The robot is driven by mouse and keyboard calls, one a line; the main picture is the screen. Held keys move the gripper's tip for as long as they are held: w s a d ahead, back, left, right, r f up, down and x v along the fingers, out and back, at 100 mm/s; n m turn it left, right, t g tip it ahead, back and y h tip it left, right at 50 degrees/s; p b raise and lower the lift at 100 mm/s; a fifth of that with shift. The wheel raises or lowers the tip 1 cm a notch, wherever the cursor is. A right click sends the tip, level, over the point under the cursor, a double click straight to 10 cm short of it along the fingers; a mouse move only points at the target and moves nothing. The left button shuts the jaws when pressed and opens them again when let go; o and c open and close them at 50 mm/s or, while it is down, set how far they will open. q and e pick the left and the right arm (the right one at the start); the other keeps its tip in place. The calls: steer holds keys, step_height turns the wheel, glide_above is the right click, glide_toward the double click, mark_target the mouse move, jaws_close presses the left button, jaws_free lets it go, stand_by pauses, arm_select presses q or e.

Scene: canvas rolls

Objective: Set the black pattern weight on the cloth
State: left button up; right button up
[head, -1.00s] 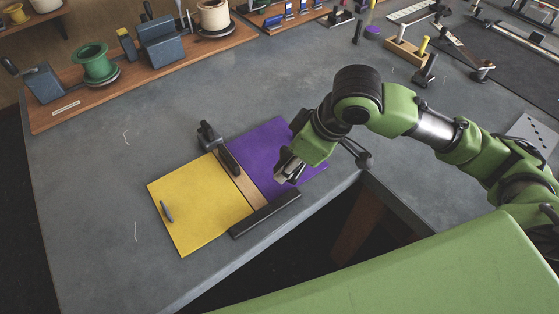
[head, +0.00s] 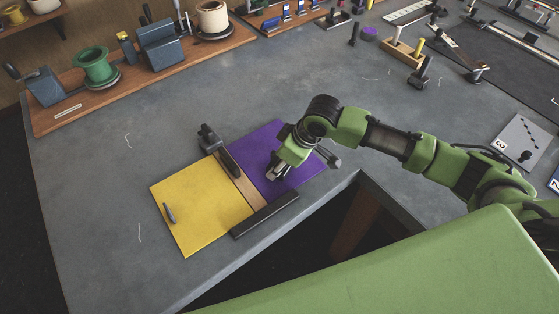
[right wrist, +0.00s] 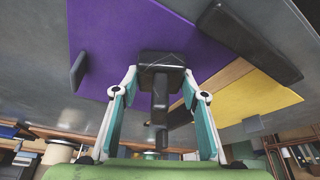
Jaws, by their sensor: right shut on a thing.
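The black pattern weight (right wrist: 162,62) is a dark block with a stem. In the right wrist view it sits between the fingertips of my right gripper (right wrist: 158,82), which is shut on it. In the head view my right gripper (head: 276,173) is over the purple cloth (head: 262,141); the cloth also fills much of the right wrist view (right wrist: 115,40). The hand mostly hides the weight in the head view. I cannot tell whether the weight touches the cloth. My left gripper is not in view.
A yellow panel (head: 196,214) lies left of the purple cloth, with a wooden strip between. A black bar (head: 265,216) lies along the front and a dark clamp (head: 210,140) stands behind. A small dark upright piece (right wrist: 78,70) shows at the cloth's edge. Grey table left is clear.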

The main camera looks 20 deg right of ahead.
steer(key=shift+a, duration=0.1)
steer(key=o, duration=1.1)
steer(key=shift+f, duration=0.1)
steer(key=shift+s+d+r, duration=0.1)
steer(key=shift+d+r, duration=0.1)
steer(key=shift+r, duration=0.3)
steer(key=b+v, duration=0.1)
steer(key=v, duration=1)
steer(key=shift+s, duration=0.15)
